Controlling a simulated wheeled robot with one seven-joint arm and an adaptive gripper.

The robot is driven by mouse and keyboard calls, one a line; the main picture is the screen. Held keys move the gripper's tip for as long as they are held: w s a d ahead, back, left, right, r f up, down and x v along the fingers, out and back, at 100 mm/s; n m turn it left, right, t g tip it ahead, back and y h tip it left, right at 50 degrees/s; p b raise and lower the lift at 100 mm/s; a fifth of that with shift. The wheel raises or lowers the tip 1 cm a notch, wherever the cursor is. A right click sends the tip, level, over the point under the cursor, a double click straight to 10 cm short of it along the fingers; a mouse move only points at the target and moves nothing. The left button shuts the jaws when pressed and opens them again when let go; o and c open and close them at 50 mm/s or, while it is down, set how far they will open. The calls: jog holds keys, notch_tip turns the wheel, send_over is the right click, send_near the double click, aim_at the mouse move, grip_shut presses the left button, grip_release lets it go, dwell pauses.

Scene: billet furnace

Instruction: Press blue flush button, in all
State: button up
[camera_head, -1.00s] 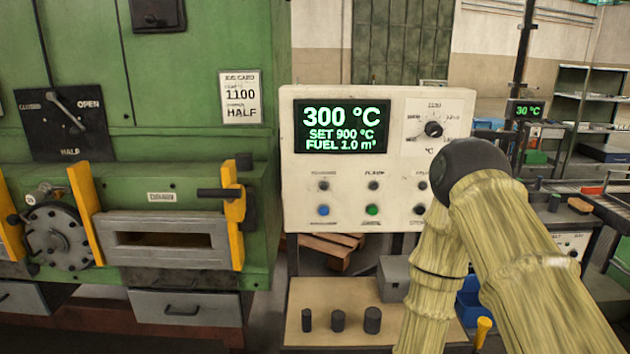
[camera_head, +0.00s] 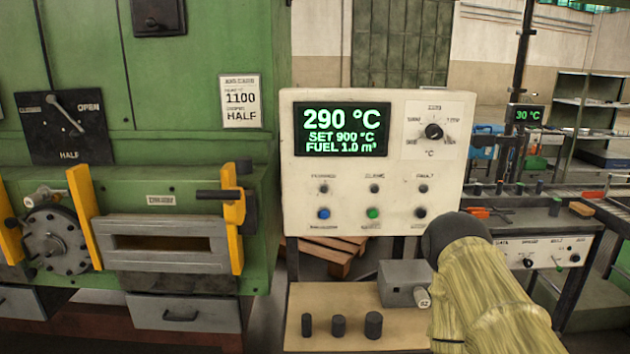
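The blue button (camera_head: 324,213) is at the lower left of the white control panel (camera_head: 470,110). It looks unobstructed, and nothing touches it. The label beneath it is too blurred to read surely. The panel's screen (camera_head: 343,129) reads 290 °C, SET 900 °C, FUEL 1.0 m³. A green button (camera_head: 373,212) and a dark button (camera_head: 420,212) sit in the same row, right of the blue one. My arm shows at the lower right as a dark joint and a yellowish sleeved link, but my gripper is not in view.
Left of the panel stands the green furnace (camera_head: 160,185) with yellow brackets and a damper lever (camera_head: 68,112). Below the panel, a tan board (camera_head: 350,343) holds three dark cylinders and a grey box (camera_head: 402,280). A second bench with switches (camera_head: 545,252) stands at the right.

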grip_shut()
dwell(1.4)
